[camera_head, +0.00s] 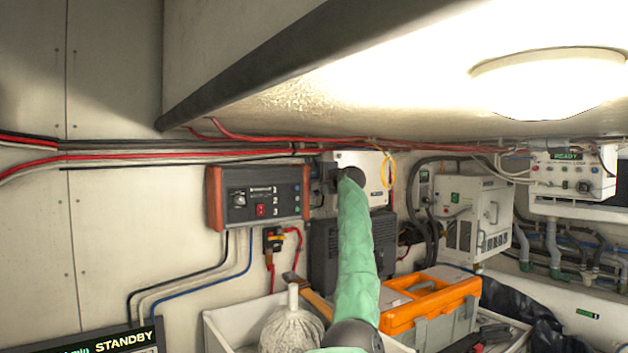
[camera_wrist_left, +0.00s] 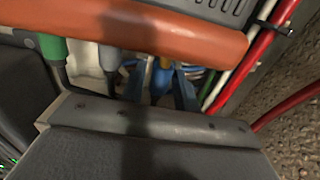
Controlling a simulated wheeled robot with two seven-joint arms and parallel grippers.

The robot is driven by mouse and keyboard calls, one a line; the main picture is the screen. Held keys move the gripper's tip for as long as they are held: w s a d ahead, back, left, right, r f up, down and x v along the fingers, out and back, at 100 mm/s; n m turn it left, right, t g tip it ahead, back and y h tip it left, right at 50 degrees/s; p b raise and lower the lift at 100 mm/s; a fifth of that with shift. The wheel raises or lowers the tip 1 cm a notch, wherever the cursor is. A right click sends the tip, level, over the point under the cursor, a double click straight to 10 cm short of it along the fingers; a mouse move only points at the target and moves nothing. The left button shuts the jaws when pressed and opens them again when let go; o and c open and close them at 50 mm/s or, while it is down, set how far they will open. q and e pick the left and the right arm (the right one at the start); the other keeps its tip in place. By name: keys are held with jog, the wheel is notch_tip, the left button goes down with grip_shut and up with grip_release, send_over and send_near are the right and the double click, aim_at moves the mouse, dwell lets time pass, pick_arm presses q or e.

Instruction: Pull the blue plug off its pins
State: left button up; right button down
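The blue plug (camera_wrist_left: 162,76) shows in the left wrist view, partly hidden under an orange-red bar and behind my gripper's body. My left gripper (camera_wrist_left: 160,91) has its two dark fingers on either side of the plug, with what look like narrow gaps; it looks open. A green plug (camera_wrist_left: 53,48) and a pale grey-blue plug (camera_wrist_left: 110,57) stand in a row to the left of it. In the head view my left gripper (camera_head: 346,178) is in front of the white wall box (camera_head: 377,187), right of the control panel; the blue plug and its pins are hidden there. My right gripper is out of view.
A control panel (camera_head: 257,197) with orange-red ends is just left of my gripper. Red cables (camera_head: 245,139) run above it. Below are an orange and grey toolbox (camera_head: 430,298) and a white bin (camera_head: 216,326). A low dark-edged overhang (camera_head: 270,70) is overhead.

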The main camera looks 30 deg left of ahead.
pick_arm(q)
jog(key=shift+s+d+f+b, duration=0.2)
jog(key=shift+d+b, duration=0.2)
jog(key=shift+d, duration=0.2)
jog(key=b+v, duration=0.2)
jog(key=v, duration=0.1)
jog(key=shift+w+d, duration=0.1)
jog(key=shift+d, duration=0.25)
jog(key=shift+s+b, duration=0.7)
jog(key=shift+b, duration=0.05)
jog(key=shift+s+d+f, duration=0.1)
jog(key=shift+s+d, duration=0.05)
jog(key=shift+d, duration=0.1)
jog(key=shift+d+r, duration=0.3)
jog(key=shift+d, duration=0.5)
